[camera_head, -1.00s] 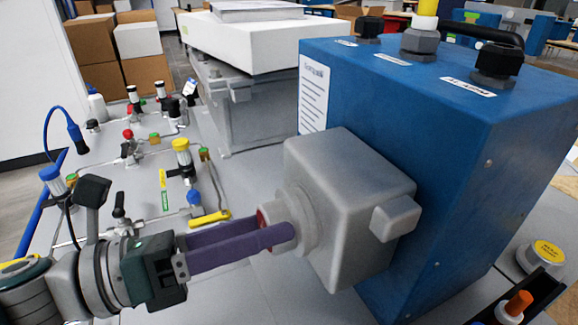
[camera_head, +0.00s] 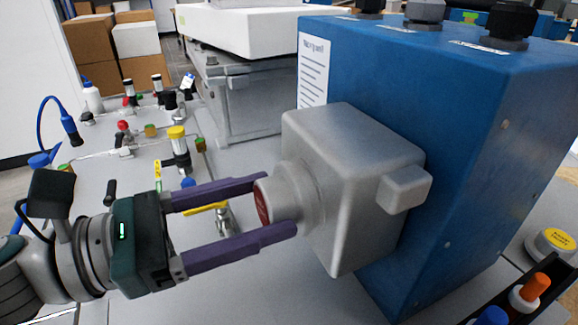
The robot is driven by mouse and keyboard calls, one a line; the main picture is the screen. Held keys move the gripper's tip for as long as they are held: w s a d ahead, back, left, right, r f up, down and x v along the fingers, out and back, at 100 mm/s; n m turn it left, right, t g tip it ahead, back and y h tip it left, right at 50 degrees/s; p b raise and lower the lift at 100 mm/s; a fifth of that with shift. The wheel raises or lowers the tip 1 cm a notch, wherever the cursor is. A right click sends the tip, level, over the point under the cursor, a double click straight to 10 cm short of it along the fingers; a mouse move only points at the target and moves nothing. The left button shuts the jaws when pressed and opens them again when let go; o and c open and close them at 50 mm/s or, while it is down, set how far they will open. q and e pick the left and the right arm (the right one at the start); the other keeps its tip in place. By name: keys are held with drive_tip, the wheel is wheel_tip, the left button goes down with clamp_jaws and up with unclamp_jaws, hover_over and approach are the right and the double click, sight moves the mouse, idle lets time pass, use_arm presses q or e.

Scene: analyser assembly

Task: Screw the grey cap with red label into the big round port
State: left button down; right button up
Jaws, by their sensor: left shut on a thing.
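The grey cap with its red label (camera_head: 263,202) sits at the round port (camera_head: 306,189) on the left face of the grey housing block (camera_head: 345,140). The red label faces left, toward my left gripper. My left gripper (camera_head: 280,206) comes in from the left and is shut on the cap, one purple finger on its far side and one on its near side. The cap looks in line with the port; how deep it sits in it I cannot tell. My right gripper is not in view.
The grey block is fixed to a big blue analyser box (camera_head: 450,140). Behind my left gripper, small valves and fittings, including a yellow-handled valve (camera_head: 206,209), stand on the grey table. A yellow-topped round cap (camera_head: 552,243) and a black tray (camera_head: 520,300) are at lower right.

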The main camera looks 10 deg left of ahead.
use_arm(q)
drive_tip(key=m+b, duration=0.1)
drive_tip(key=m, duration=0.1)
drive_tip(key=f+m+b, duration=0.1)
drive_tip(key=m, duration=0.1)
drive_tip(key=shift+a, duration=0.15)
drive_tip(key=m+b, duration=0.3)
drive_tip(key=m, duration=0.1)
drive_tip(key=m+b, duration=0.5)
drive_tip(key=m, duration=0.1)
drive_tip(key=shift+r+m+b, duration=0.2)
drive_tip(key=shift+m+b, duration=0.2)
drive_tip(key=shift+m, duration=0.5)
drive_tip(key=shift+c, duration=0.7)
unclamp_jaws()
drive_tip(key=shift+r, duration=0.1)
drive_tip(key=shift+r, duration=0.1)
